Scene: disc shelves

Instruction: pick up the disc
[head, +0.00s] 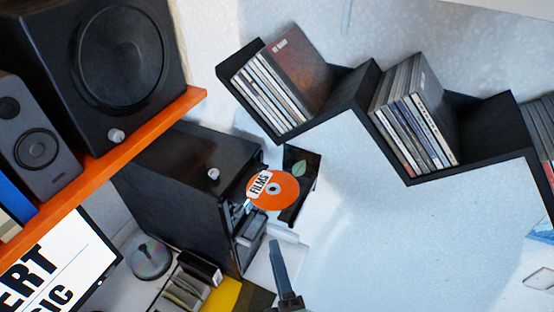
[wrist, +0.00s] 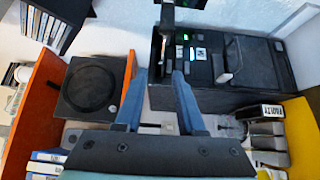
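An orange disc (head: 273,190) with a white label reading "FILMS" shows in the head view. It lies at the front of a black computer tower (head: 190,165), over a dark panel with a green leaf mark (head: 300,165). I cannot tell exactly what it rests on. My gripper shows at the bottom of the head view as one blue-grey finger (head: 278,262), below the disc and apart from it. In the wrist view my gripper (wrist: 159,105) has its two fingers spread with nothing between them. I cannot make out the disc in the wrist view.
Black stepped shelves (head: 385,155) with rows of disc cases hang at upper right. An orange shelf (head: 150,135) holds speakers at left. A silver disc (head: 150,257), small boxes (head: 185,290) and a monitor (head: 55,270) are below. The wall right of the disc is bare.

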